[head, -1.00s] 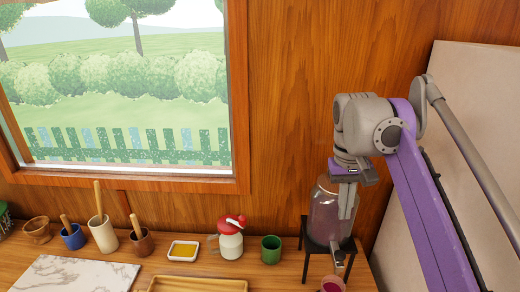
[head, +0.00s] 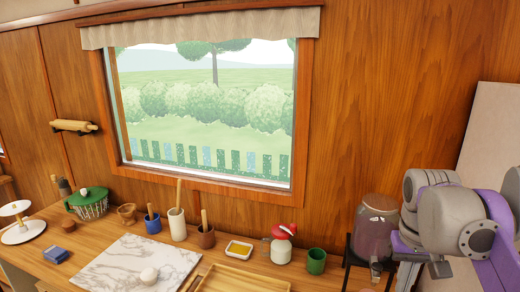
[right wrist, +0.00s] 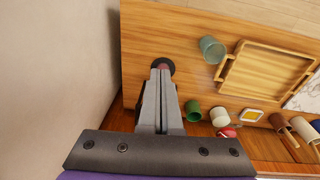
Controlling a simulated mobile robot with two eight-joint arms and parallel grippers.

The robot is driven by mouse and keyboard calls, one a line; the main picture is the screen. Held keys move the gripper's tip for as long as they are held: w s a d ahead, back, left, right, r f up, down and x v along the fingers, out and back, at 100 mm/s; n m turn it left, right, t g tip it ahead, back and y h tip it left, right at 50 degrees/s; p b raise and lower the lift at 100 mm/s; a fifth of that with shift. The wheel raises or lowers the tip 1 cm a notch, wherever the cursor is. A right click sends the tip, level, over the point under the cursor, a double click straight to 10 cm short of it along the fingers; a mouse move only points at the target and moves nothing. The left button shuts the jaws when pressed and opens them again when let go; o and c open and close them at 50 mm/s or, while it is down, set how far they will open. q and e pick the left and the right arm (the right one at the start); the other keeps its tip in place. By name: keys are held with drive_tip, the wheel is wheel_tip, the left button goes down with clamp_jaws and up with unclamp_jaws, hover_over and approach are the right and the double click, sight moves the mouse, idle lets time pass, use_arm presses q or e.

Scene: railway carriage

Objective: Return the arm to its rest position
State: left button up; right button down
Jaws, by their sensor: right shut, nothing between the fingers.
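My right arm's purple and grey wrist stands at the right edge of the head view, in front of and beside a dark glass jar on a black stand. My right gripper (right wrist: 163,78) shows in the right wrist view with its two grey fingers together and nothing between them. Its fingertips overlap a small dark round cup (right wrist: 162,64) with a reddish inside in that picture; I cannot tell how far above it they are. My left arm and gripper are not in view.
The jar (head: 374,230) is close to my arm. A green cup (head: 316,262), a red-topped jar (head: 281,248), a yellow dish (head: 238,250), a wooden tray (head: 225,284) and a marble board (head: 120,262) sit on the wooden counter. A pale panel (head: 492,140) stands at right.

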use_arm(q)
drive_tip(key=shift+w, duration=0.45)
use_arm(e)
drive_tip(key=s+a+f+n+t, duration=0.1)
drive_tip(key=s+a+f, duration=0.2)
drive_tip(key=f, duration=0.5)
drive_tip(key=s+a+f+n+t, duration=0.1)
drive_tip(key=s+a+f, duration=0.3)
drive_tip(key=f, duration=0.4)
drive_tip(key=s+a+f+t+y, duration=0.1)
drive_tip(key=s+a+f, duration=0.3)
drive_tip(key=f, duration=0.4)
drive_tip(key=shift+s+f+n+t, duration=0.4)
drive_tip(key=shift+s+t, duration=0.25)
drive_tip(key=shift+t, duration=0.25)
